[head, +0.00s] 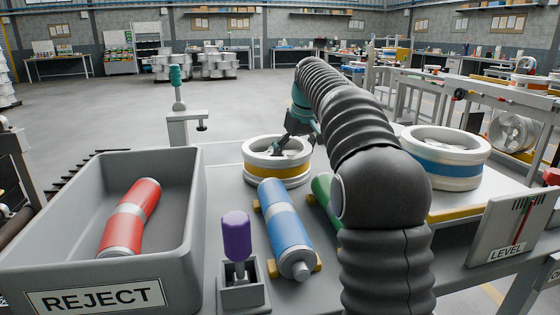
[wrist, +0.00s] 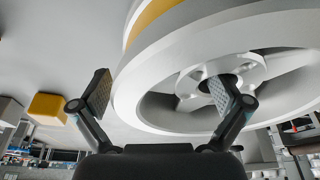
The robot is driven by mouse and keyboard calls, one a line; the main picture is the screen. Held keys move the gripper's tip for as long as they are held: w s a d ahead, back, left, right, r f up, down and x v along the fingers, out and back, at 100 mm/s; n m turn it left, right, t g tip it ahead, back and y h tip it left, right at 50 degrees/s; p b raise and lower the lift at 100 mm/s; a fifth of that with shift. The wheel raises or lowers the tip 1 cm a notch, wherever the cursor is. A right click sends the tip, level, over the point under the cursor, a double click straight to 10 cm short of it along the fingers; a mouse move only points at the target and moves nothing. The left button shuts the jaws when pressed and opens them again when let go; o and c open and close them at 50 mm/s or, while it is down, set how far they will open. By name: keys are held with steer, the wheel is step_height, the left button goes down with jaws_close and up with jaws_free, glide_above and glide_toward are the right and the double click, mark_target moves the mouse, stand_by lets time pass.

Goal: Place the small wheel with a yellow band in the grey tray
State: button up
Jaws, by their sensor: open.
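The small white wheel with a yellow band (head: 277,181) lies flat on the grey table in the head view. It also fills the upper right of the wrist view (wrist: 190,60), with part of its yellow band showing. In the wrist view my gripper (wrist: 160,96) has one finger outside the rim and the other over the wheel's open face near the hub. Whether either finger touches it is unclear. The grey tray (head: 187,205), labelled REJECT, stands at the left and holds a red cylinder (head: 131,217).
A blue cylinder (head: 284,222) on yellow supports, a green cylinder (head: 325,198) and a purple-handled tool (head: 237,238) in a grey holder stand near the wheel. A teal-topped post (head: 178,100) rises behind the tray. A larger blue-banded wheel (head: 446,166) lies at the right.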

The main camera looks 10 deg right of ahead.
steer(key=c, duration=1.8)
